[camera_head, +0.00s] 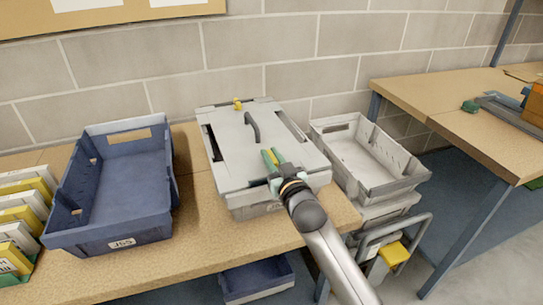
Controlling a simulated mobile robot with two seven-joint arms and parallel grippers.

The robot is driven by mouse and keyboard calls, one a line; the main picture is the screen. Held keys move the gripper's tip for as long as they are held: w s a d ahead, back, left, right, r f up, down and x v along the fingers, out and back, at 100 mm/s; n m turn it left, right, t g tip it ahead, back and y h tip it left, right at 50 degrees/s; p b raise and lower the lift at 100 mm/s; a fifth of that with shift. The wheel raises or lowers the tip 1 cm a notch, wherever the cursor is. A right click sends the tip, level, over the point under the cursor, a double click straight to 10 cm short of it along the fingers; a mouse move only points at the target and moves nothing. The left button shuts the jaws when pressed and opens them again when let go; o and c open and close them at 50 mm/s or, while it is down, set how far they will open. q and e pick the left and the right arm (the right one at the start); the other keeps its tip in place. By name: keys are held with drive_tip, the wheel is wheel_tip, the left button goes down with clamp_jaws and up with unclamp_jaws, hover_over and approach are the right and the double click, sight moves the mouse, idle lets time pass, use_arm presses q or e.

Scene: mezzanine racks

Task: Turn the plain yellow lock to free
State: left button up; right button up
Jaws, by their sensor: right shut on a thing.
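A grey lidded crate (222,143) stands on the wooden bench, with a dark arched handle (252,127) on its lid. A small plain yellow lock (238,103) sits at the lid's far edge, with nothing touching it. My right gripper (273,165) is at the lid's near edge, reaching in from the lower right. It is shut on a small yellow and green piece there. The gripper hides much of this piece, so I cannot tell its shape or how it is turned. My left gripper is out of view.
A blue open crate (125,180) stands to the left, beyond it a rack of yellow and white packs (18,220). A light grey open crate (365,160) stands close on the right. Another bench (430,95) is at the right. Bare bench lies in front of the lidded crate.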

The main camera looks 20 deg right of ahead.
clamp_jaws()
idle(0.8)
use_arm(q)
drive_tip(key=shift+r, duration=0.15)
